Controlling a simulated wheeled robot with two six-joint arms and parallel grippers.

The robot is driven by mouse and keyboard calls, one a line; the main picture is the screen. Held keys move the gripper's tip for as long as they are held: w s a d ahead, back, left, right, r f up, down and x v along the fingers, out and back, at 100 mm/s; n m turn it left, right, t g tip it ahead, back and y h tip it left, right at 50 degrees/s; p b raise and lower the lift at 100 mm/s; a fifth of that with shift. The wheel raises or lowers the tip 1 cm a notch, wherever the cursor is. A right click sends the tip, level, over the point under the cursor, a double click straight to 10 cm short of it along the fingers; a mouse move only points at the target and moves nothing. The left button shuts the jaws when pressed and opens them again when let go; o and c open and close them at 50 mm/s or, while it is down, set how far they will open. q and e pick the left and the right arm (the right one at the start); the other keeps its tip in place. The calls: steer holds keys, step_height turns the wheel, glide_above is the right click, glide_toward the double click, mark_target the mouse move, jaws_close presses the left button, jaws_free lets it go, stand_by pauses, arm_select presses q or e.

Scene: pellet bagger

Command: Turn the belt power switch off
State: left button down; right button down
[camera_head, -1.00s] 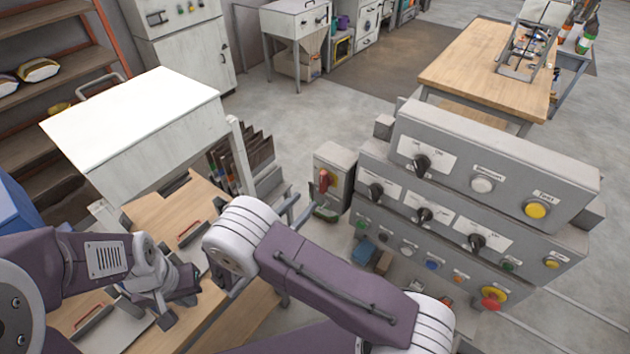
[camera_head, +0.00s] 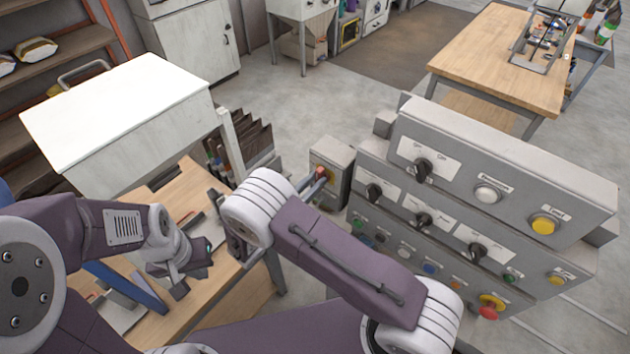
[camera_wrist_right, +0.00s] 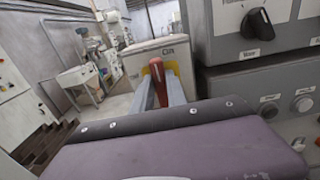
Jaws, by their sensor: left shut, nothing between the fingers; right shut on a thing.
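A red switch handle (camera_head: 320,173) with a yellow backing is on the grey switch box (camera_head: 333,160) left of the big control panel. I take it as the belt power switch; its label is too small to read for sure. My right gripper (camera_wrist_right: 158,92) is shut on the red handle (camera_wrist_right: 158,80), one finger on each side, and the handle stands close to upright in the right wrist view. The right arm hides part of the box's front in the head view. My left gripper (camera_head: 190,278) is shut and empty above the wooden bench.
The grey control panel (camera_head: 515,165), with black knobs and coloured buttons, stands just right of the switch box. The wooden bench (camera_head: 225,300) and a white-topped cabinet (camera_head: 115,105) are at left. Open floor (camera_head: 310,105) lies behind the box.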

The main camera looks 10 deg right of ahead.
steer(key=shift+d, duration=0.1)
stand_by(0.3)
steer(key=n+p, duration=0.1)
steer(key=n, duration=0.2)
steer(key=shift+w+n, duration=0.15)
steer(key=shift+n, duration=0.15)
steer(key=shift+w+a+f+n+p, duration=0.15)
steer(key=shift+n+p, duration=0.3)
steer(key=shift+n, duration=1.9)
steer(key=shift+w+f+n+p, duration=0.1)
steer(key=shift+n+p, duration=0.35)
steer(key=shift+n, duration=1.95)
steer(key=shift+w+a+f+n+p, duration=0.15)
steer(key=shift+n+p, duration=0.3)
steer(key=shift+n, duration=1.9)
steer(key=shift+s+d, duration=0.1)
steer(key=c, duration=1.3)
jaws_free()
steer(key=shift+d, duration=0.1)
steer(key=shift+f, duration=0.15)
